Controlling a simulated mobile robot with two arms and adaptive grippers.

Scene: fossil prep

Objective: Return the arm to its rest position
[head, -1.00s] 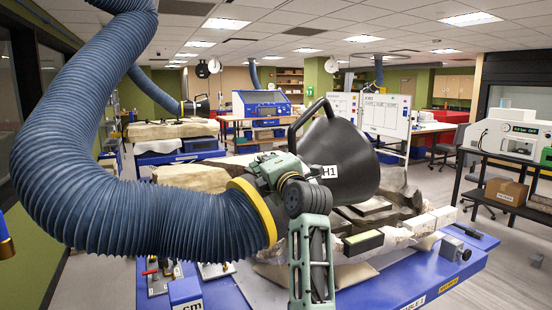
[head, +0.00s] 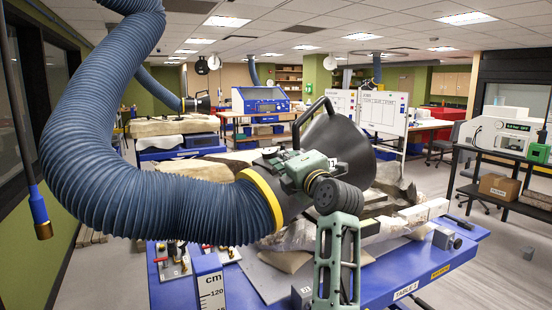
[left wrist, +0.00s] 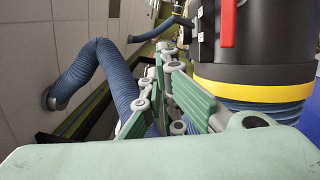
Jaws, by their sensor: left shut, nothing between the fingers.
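My left arm rises from the bottom middle of the head view, with a green lattice link and a dark ribbed joint. My left gripper (head: 284,160) is at its top, in front of the black hood (head: 338,140) near the yellow ring (head: 262,197). The left wrist view shows its green fingers (left wrist: 165,62) closed together and empty. Beside them is the black hood (left wrist: 258,40) with a red lever and yellow band. The fingers look apart from the hood, but the gap is hard to judge. My right gripper is not in view.
A thick blue hose (head: 95,160) curves from the ceiling to the hood, close to my arm. A blue table (head: 400,285) carries rock pieces, tools and a cm scale (head: 211,287). A blue-tipped hanging rod (head: 39,210) is at left. The right-hand floor is mostly clear.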

